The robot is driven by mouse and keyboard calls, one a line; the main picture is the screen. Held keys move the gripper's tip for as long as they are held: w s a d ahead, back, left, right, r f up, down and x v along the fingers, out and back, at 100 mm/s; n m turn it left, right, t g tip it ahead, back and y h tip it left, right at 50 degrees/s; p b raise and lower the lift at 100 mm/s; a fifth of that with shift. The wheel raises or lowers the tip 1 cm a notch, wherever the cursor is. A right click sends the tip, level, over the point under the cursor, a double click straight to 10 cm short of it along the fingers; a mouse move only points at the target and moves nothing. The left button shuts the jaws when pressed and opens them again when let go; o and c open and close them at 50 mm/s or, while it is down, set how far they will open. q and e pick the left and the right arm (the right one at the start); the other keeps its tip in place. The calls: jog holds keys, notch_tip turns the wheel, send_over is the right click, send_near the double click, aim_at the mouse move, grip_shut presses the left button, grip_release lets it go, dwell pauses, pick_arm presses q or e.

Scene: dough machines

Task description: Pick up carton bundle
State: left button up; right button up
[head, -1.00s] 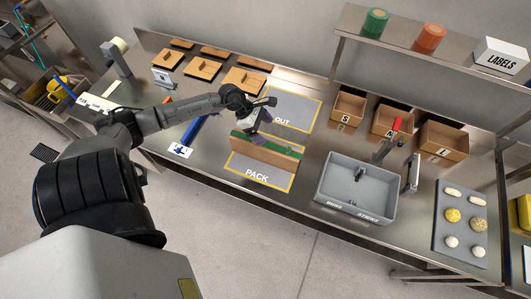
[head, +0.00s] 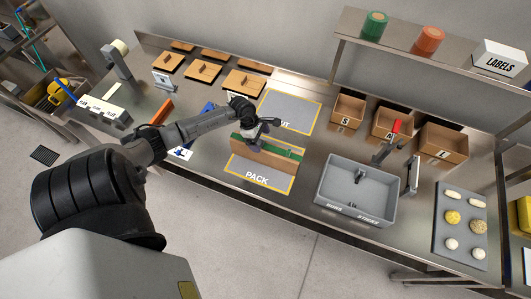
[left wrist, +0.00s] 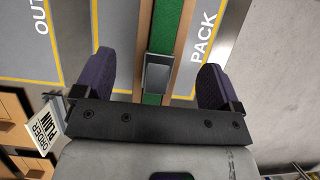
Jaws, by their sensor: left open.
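The carton bundle (head: 262,157) seems to be the long brown block with a green strip along its top. It stands upright on its long edge at the PACK mat. In the left wrist view the bundle (left wrist: 155,100) runs up the picture, with a small grey block (left wrist: 158,72) on its green strip. My left gripper (head: 257,138) is above the bundle, pointing down. In the left wrist view its fingers (left wrist: 157,82) are wide apart, one to each side of the bundle, with gaps between. They hold nothing. My right gripper is not in view.
The PACK mat (head: 252,180) lies in front and the OUT mat (head: 300,112) behind. A grey bin (head: 335,190) stands to the right, with open boxes (head: 391,121) behind it. Wooden pieces (head: 203,71) lie at the back left. A dough tray (head: 462,245) is far right.

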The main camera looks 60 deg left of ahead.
aim_at(264, 144)
pick_arm(q)
jog(key=shift+p+x, duration=0.6)
jog(key=shift+x, duration=1.95)
jog(key=c, duration=1.6)
grip_shut()
jog(key=shift+r, duration=0.15)
